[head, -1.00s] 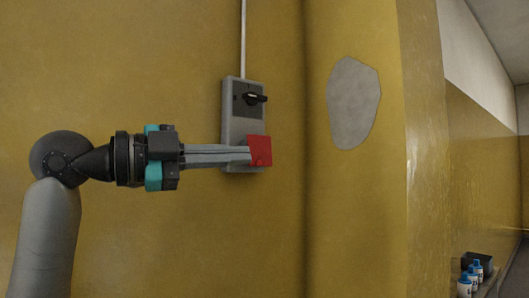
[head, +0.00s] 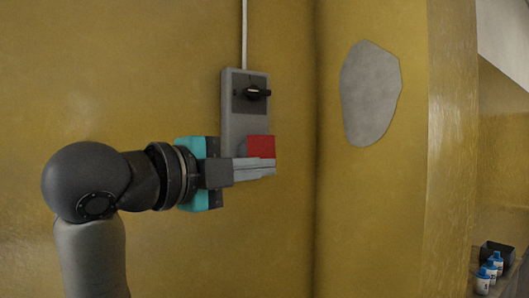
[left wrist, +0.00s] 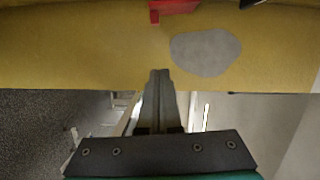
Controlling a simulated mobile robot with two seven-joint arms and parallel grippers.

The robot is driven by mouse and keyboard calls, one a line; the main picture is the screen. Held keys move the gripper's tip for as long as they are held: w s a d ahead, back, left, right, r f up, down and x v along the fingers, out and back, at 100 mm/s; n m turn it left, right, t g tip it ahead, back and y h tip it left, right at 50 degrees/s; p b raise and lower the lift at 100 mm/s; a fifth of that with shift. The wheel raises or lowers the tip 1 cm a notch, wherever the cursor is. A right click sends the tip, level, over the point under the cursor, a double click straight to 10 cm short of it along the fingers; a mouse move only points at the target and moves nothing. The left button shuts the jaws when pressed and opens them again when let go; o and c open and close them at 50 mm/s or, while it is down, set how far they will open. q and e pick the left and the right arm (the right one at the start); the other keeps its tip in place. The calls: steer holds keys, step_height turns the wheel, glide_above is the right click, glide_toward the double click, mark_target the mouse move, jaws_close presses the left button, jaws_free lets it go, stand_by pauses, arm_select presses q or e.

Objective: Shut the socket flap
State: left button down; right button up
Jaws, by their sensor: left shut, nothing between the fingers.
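The grey socket box (head: 233,125) is on the yellow wall, with a black rotary switch (head: 257,93) in its upper part. The red socket flap (head: 261,146) is at its lower right; its lower part is hidden by my fingers in the head view. I cannot tell the flap's exact angle. My left gripper (head: 274,167) is shut and empty, its fingers lying across the flap's lower edge in the picture. In the left wrist view the red flap (left wrist: 174,7) is at the top edge, apart from the fingertips (left wrist: 160,71). My right gripper is not in view.
A white cable (head: 244,35) runs up from the box. A grey patch (head: 370,92) is on the wall to the right. White and blue bottles (head: 490,270) stand by a dark box at far lower right. The wall around the box is clear.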

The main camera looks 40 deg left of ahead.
mark_target(265, 152)
arm_select(q)
steer(key=w+a+p, duration=0.1)
steer(key=w+a, duration=0.2)
steer(key=w, duration=0.2)
steer(key=shift+w+f, duration=0.25)
steer(key=shift+w, duration=0.05)
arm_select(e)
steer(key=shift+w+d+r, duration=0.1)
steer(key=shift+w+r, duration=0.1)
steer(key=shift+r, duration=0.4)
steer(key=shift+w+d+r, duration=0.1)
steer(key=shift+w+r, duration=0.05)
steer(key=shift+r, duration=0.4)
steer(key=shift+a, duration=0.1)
arm_select(q)
steer(key=shift+a+f, duration=0.1)
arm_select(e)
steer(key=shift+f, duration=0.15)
arm_select(q)
steer(key=shift+w+a+f+m+b, duration=0.15)
steer(key=shift+w+a+m+b, duration=0.05)
steer(key=shift+a+m+b, duration=0.5)
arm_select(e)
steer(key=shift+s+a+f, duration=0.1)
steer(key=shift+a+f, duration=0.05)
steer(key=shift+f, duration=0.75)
arm_select(q)
steer(key=shift+d, duration=0.1)
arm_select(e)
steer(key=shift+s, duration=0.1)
